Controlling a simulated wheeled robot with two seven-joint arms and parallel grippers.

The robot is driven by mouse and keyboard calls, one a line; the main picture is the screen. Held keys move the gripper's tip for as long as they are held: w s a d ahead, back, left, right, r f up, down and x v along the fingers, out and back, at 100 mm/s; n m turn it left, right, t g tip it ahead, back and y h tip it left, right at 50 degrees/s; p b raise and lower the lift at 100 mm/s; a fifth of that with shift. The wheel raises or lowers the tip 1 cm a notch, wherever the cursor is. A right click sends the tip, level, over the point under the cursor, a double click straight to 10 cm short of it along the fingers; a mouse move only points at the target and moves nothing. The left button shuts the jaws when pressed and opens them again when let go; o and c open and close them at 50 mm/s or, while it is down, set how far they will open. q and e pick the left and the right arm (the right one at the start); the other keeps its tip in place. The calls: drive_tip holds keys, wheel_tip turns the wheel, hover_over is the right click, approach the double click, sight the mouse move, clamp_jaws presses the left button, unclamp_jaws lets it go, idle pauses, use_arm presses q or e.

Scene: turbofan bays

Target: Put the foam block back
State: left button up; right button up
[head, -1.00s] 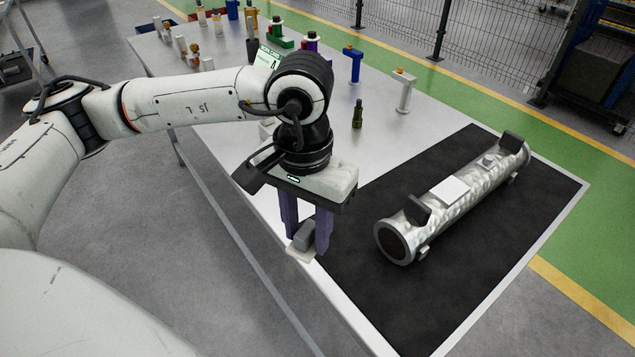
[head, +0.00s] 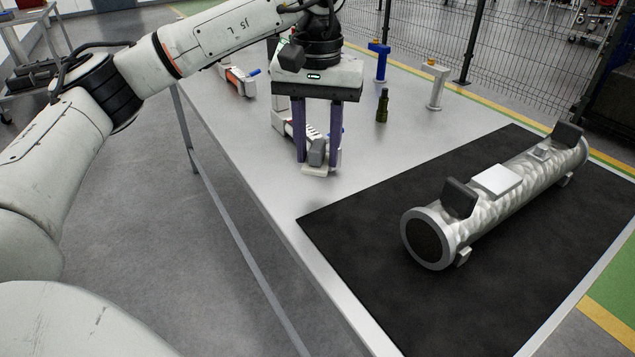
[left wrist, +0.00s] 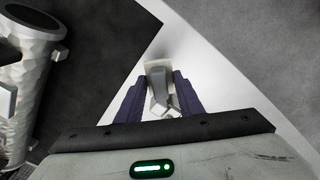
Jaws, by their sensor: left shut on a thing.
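The foam block (head: 317,152), a small grey piece on a pale flat base, is held between the purple fingers of my left gripper (head: 318,148). My left gripper is shut on it, pointing down near the table's left edge, just behind the black mat. In the left wrist view the foam block (left wrist: 159,84) shows between the two fingers (left wrist: 158,98). I cannot tell whether its base touches the table. My right gripper is not in view.
A silvery cylinder (head: 500,205) with dark saddles lies on the black mat (head: 360,250). A dark green bottle (head: 382,105), a white T-shaped stand (head: 437,85) and a blue one (head: 380,62) stand behind. An orange-and-white tool (head: 240,82) lies at left. The table (head: 240,135) is clear left of my gripper.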

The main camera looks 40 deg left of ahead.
sight(318, 192)
use_arm(q)
wheel_tip(318, 192, down, 6)
drive_tip(key=shift+r, duration=0.15)
idle(0.3)
drive_tip(key=shift+f+b, duration=0.2)
drive_tip(key=shift+b, duration=0.1)
drive_tip(key=o, duration=1)
drive_tip(key=shift+r, duration=0.1)
wheel_tip(318, 192, up, 12)
drive_tip(key=shift+r+p, duration=0.15)
drive_tip(key=shift+p, duration=0.6)
